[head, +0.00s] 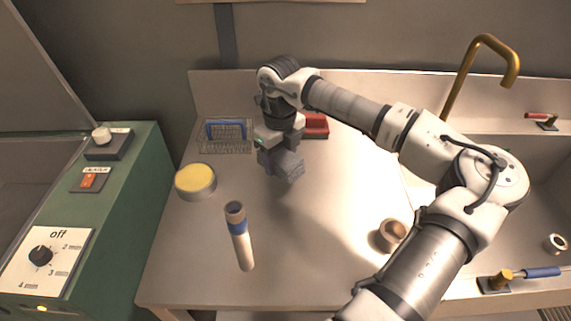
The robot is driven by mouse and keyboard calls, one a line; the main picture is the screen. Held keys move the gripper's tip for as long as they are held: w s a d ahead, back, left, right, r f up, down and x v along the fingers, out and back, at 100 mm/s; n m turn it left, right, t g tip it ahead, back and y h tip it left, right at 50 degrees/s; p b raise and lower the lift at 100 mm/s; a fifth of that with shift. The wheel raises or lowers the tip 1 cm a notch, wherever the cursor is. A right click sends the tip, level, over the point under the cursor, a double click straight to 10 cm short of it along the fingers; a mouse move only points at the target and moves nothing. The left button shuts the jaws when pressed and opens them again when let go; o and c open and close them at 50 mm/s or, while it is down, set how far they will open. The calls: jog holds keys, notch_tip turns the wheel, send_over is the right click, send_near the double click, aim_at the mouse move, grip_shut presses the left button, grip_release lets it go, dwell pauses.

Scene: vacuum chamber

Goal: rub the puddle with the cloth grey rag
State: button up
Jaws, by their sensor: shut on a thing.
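My gripper (279,153) points down over the back middle of the pale worktop. It is shut on a grey folded-looking piece, the grey rag (290,168), which shows below and to the right of the fingers. The fingertips are partly hidden by the gripper body and the rag. I cannot tell whether the rag touches the worktop. I cannot make out a clear outline of the puddle; a bright patch lies on the worktop to the right of the rag, and it may be only glare.
A yellow-topped round tin (196,182), a wire basket (226,136) with a blue part and a white-and-blue tube (240,238) stand left. A red item (315,126) is behind the gripper. A brown cup-like ring (391,235) is right. A green control cabinet (130,190) borders the left; a sink and brass tap (463,85) are right.

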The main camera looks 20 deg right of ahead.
jog(key=shift+r+p, duration=0.5)
jog(key=shift+r, duration=0.95)
jog(key=shift+w, duration=0.1)
